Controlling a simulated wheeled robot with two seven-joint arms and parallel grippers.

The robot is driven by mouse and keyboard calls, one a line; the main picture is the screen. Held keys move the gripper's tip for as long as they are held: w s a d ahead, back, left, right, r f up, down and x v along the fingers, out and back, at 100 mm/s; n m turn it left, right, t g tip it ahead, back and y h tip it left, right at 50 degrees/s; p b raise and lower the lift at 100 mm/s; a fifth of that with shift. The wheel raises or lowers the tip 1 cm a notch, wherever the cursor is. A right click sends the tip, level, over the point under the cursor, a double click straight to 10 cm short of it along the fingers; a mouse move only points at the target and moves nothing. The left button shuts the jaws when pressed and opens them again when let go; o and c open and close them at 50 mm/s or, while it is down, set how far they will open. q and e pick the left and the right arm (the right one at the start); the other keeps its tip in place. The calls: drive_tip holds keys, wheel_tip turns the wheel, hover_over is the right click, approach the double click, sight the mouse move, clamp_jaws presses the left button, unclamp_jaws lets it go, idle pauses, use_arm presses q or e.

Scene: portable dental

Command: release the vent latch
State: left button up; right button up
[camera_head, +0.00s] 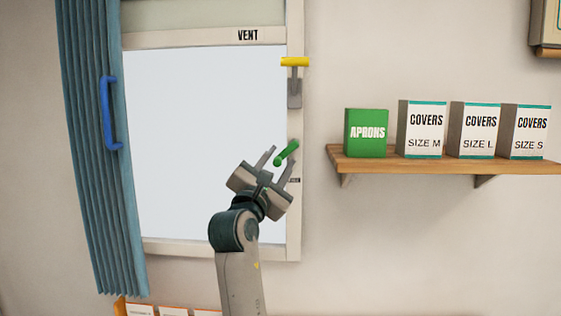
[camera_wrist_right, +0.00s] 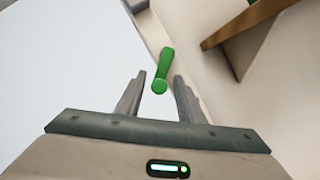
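The window marked VENT (camera_head: 248,35) has a pale pane in a cream frame. A green handle (camera_head: 287,153) sits at the right side of the frame, tilted; it also shows in the right wrist view (camera_wrist_right: 162,66). A yellow-topped lever (camera_head: 294,63) with a grey stem is higher on the same frame side. My right gripper (camera_head: 281,168) is open at the green handle, with its fingers on either side of the handle's near end; in the right wrist view a gap shows beside each finger (camera_wrist_right: 158,98). Which of the two is the vent latch is not labelled legibly. My left gripper is not in view.
A blue curtain (camera_head: 98,150) with a blue handle (camera_head: 109,113) hangs at the left. A wooden shelf (camera_head: 440,165) at the right holds a green APRONS box (camera_head: 366,133) and white COVERS boxes (camera_head: 421,130). Bare wall lies between window and shelf.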

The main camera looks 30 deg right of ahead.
drive_tip(key=shift+s+a, duration=0.1)
drive_tip(key=shift+s, duration=0.05)
drive_tip(key=shift+r, duration=0.1)
drive_tip(key=shift+c, duration=0.7)
clamp_jaws()
drive_tip(key=shift+r, duration=0.1)
drive_tip(key=shift+w+a+r+m+g, duration=0.1)
drive_tip(key=shift+a+r+m+g, duration=0.2)
drive_tip(key=shift+m, duration=0.6)
drive_tip(key=shift+w+a+r+m+g, duration=0.1)
drive_tip(key=shift+r+m+g, duration=0.25)
drive_tip(key=shift+m, duration=0.55)
unclamp_jaws()
drive_tip(key=shift+o, duration=0.7)
drive_tip(key=shift+w+f, duration=0.1)
drive_tip(key=shift+f, duration=0.05)
